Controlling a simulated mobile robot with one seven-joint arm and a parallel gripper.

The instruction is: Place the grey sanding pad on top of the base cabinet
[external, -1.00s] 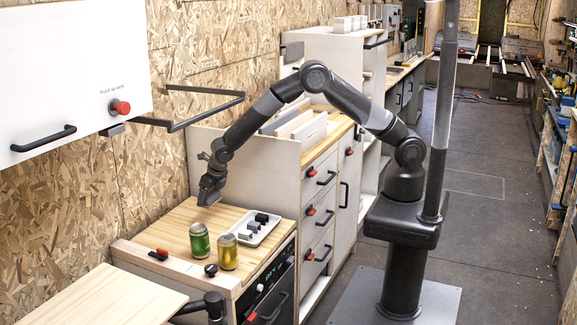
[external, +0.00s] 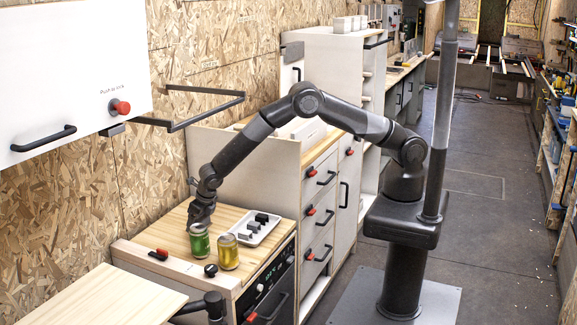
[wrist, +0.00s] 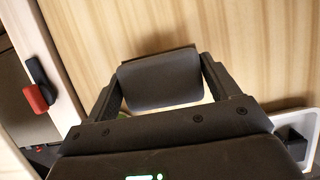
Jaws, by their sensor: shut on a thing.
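The grey sanding pad (wrist: 160,80) is a dark grey, rounded block between the two fingers of my gripper (wrist: 161,88) in the wrist view. My gripper is shut on it, over the pale wood top. In the external view my gripper (external: 201,217) points down, low over the wood top of the low cabinet (external: 180,222), just behind the green can (external: 199,242). The pad cannot be made out there. Whether the pad touches the wood is not clear.
A yellow can (external: 228,252) stands right of the green one. A white tray (external: 262,234) with dark blocks lies to the right; its edge shows in the wrist view (wrist: 302,122). A black-and-red item (external: 160,254) lies near the front left edge. The back left wood is clear.

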